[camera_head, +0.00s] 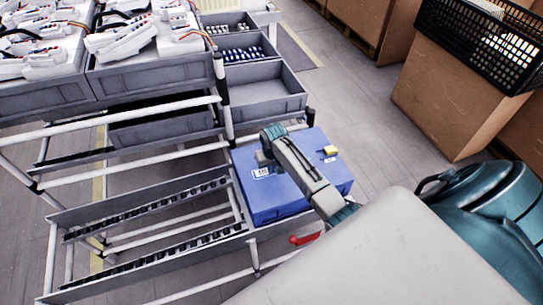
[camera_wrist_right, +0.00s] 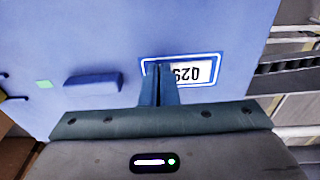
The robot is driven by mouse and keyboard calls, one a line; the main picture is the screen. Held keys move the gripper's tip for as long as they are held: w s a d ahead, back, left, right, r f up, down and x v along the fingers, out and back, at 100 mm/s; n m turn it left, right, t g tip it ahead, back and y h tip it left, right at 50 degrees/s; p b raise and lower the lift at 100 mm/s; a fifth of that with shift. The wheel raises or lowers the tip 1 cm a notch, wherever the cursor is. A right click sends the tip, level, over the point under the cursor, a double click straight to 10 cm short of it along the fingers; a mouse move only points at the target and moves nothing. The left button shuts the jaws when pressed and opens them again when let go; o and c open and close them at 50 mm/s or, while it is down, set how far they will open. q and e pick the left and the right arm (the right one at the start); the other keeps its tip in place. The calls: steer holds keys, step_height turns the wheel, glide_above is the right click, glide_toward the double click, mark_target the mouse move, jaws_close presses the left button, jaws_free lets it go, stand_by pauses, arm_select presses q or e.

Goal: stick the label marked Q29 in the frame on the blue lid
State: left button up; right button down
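The blue lid (camera_head: 290,190) tops a box at the end of the grey cart; it fills most of the right wrist view (camera_wrist_right: 100,40). The white label marked Q29 (camera_wrist_right: 192,72) appears upside down there, lying inside the white-edged frame (camera_wrist_right: 217,60) on the lid. In the head view the label (camera_head: 262,172) is small. My right gripper (camera_wrist_right: 159,88) has its fingers together at the label's left end in the wrist view, covering part of label and frame. I cannot tell if the fingertips touch or pinch it. My left gripper is not in view.
A raised blue bar (camera_wrist_right: 92,84) and a small green square (camera_wrist_right: 44,84) are on the lid. A yellow piece (camera_head: 330,150) sits near its far right edge. Grey bins (camera_head: 262,92) stand behind, with cart rails (camera_head: 140,235) to the left. Cardboard boxes (camera_head: 450,105) stand right.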

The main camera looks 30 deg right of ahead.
steer(key=shift+p, duration=0.35)
stand_by(0.3)
steer(key=shift+f, duration=0.1)
steer(key=c, duration=1.6)
jaws_free()
steer(key=r, duration=0.3)
steer(key=r+b, duration=0.1)
steer(key=r, duration=0.3)
steer(key=s+r+b, duration=0.1)
steer(key=r, duration=0.2)
steer(key=shift+a+r, duration=0.1)
steer(key=shift+r, duration=0.3)
